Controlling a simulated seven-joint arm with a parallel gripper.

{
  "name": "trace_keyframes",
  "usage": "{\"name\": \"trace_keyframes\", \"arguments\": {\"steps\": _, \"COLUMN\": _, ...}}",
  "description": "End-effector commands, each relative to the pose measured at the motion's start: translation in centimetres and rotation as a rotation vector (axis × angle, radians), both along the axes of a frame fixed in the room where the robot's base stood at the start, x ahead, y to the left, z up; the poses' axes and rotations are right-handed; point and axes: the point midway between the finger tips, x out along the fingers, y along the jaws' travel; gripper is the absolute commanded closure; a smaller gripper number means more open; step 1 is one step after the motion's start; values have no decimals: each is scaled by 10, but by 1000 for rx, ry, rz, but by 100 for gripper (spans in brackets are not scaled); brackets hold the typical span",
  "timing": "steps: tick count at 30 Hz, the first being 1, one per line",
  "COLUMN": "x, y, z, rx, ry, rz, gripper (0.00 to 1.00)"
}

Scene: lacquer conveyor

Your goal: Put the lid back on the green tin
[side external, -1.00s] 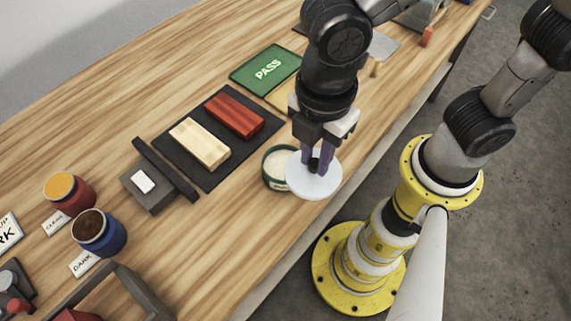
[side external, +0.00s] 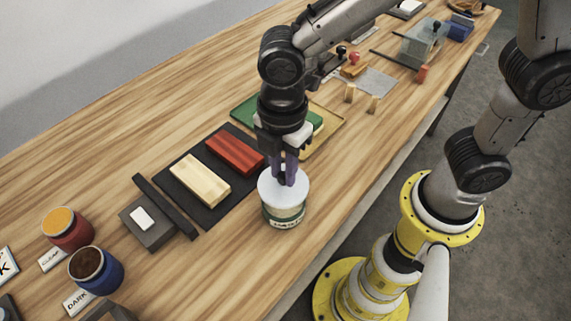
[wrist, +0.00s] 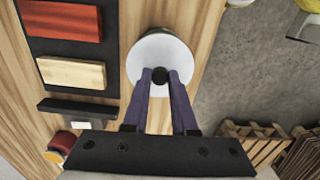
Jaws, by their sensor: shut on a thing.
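The green tin (side external: 285,217) stands upright near the table's front edge, with a cream and green label. The white lid (side external: 267,188) is at its top and covers its mouth in the side view; I cannot tell whether it is fully seated. My gripper (side external: 287,181) is above the tin, shut on the lid's dark knob. In the wrist view the round white lid (wrist: 152,54) hides nearly all of the tin, and the purple fingers of my gripper (wrist: 160,77) pinch the black knob (wrist: 160,75).
A dark mat (side external: 205,218) with a pale block (side external: 200,179) and a red block (side external: 235,154) lies just left of the tin. A grey box (side external: 148,221) and red and blue jars stand farther left. Bare wood lies in front of the mat.

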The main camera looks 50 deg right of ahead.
Motion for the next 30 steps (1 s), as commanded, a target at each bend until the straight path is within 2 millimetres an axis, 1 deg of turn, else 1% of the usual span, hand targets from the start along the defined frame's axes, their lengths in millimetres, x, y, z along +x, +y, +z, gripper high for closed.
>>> {"name": "trace_keyframes", "arguments": {"steps": 9, "x": -1, "y": 0, "z": -29, "rx": -2, "ry": 2, "rz": 0, "gripper": 100}}
{"name": "trace_keyframes", "arguments": {"steps": 15, "x": -1, "y": 0, "z": -41, "rx": -1, "ry": 1, "rz": 0, "gripper": 100}}
{"name": "trace_keyframes", "arguments": {"steps": 21, "x": 0, "y": 0, "z": -46, "rx": 0, "ry": 0, "rz": 0, "gripper": 100}}
{"name": "trace_keyframes", "arguments": {"steps": 30, "x": 0, "y": 0, "z": -47, "rx": 0, "ry": 0, "rz": 0, "gripper": 100}}
